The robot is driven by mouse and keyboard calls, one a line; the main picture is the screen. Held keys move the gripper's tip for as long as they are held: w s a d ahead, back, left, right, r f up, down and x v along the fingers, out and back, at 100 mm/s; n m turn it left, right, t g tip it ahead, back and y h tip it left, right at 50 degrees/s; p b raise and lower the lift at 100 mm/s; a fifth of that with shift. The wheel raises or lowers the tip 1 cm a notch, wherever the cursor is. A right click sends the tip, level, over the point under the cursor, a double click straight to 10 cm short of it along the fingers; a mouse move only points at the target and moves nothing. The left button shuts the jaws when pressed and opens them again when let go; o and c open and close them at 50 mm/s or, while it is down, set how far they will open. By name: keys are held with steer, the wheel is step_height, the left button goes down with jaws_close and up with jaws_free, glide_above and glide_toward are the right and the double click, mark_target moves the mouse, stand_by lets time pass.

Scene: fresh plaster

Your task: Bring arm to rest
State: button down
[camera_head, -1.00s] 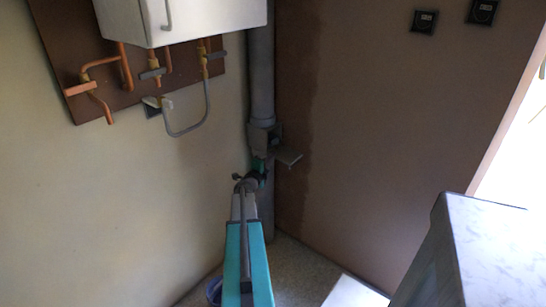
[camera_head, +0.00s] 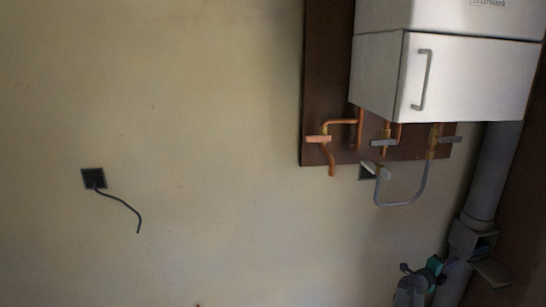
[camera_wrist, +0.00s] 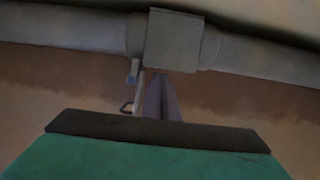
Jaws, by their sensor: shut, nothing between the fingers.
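My gripper (camera_head: 437,266) shows small at the bottom right of the head view, at the end of my teal and grey arm, just left of the grey pipe's box. It is shut and holds nothing. Its fingertips are too small there to make out. In the wrist view a teal body with a dark front edge fills the bottom. Beyond it, the box (camera_wrist: 174,40) on the grey pipe shows at the top. Most of my arm lies below the head view.
A vertical grey pipe (camera_head: 492,178) with a box (camera_head: 470,240) and an open flap (camera_head: 491,272) stands in the corner. A white cabinet (camera_head: 460,85) hangs above copper pipes (camera_head: 327,143) on a brown board. A wall socket (camera_head: 93,178) trails a dark cable. The left wall is otherwise bare.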

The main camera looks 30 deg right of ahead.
steer(key=w+a+f+n+t+y, duration=0.1)
steer(key=w+a+f+n+t, duration=0.1)
steer(key=w+a+f, duration=0.5)
steer(key=w+a+f+n+t+y, duration=0.1)
steer(key=w+a+f+t, duration=0.15)
steer(key=w+a, duration=0.85)
steer(key=w+a+f+m+y, duration=0.1)
steer(key=a+f+m+y, duration=0.15)
steer(key=a+f, duration=0.75)
steer(key=w+a+f+m+y, duration=0.1)
steer(key=a+f+m+y, duration=0.3)
steer(key=a, duration=1)
steer(key=s+a+f+m+g+y, duration=0.1)
steer(key=s+a+f+m+g, duration=0.15)
steer(key=s+a+f, duration=0.35)
steer(key=s+a+f+m+g+y, duration=0.1)
steer(key=s+a+f+m, duration=0.25)
steer(key=a, duration=0.45)
steer(key=s+a+f+m+g, duration=0.1)
steer(key=s+a+f+m, duration=0.25)
steer(key=a, duration=0.35)
steer(key=s+a+m+g+y, duration=0.5)
steer(key=s+a+m, duration=1.1)
steer(key=m, duration=0.7)
steer(key=shift+s+a+f+y, duration=0.3)
steer(key=shift+s+y, duration=0.45)
steer(key=shift+y, duration=0.4)
